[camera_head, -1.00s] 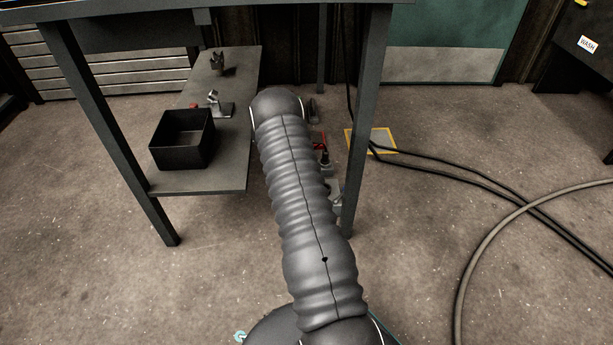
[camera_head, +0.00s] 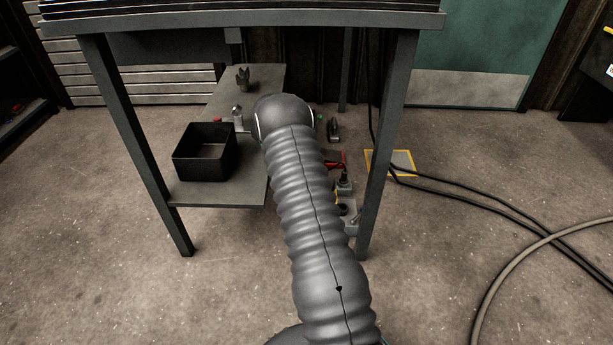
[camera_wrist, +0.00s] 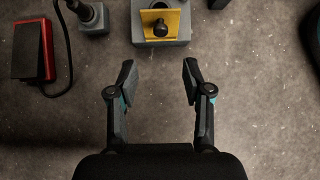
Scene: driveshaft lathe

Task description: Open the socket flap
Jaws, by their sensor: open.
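In the wrist view a grey block (camera_wrist: 138,32) stands on the floor beyond my gripper (camera_wrist: 160,76). A yellow plate (camera_wrist: 178,24) with a black knob (camera_wrist: 160,27) is on it; this looks like the socket flap, and its top is near the picture's edge. My gripper is open and empty, its fingers apart, pointing at the block with a gap of bare floor between. In the head view the grey block (camera_head: 351,222) shows beside the right table leg, partly hidden by my arm. My gripper is hidden there.
A red-edged pedal (camera_wrist: 30,50) with a cable and a grey box with a black stem (camera_wrist: 92,18) lie left of the block. A table leg (camera_head: 383,150) is close right. A low shelf (camera_head: 225,193) holds a black bin (camera_head: 205,170). Cables (camera_head: 470,182) cross the floor at right.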

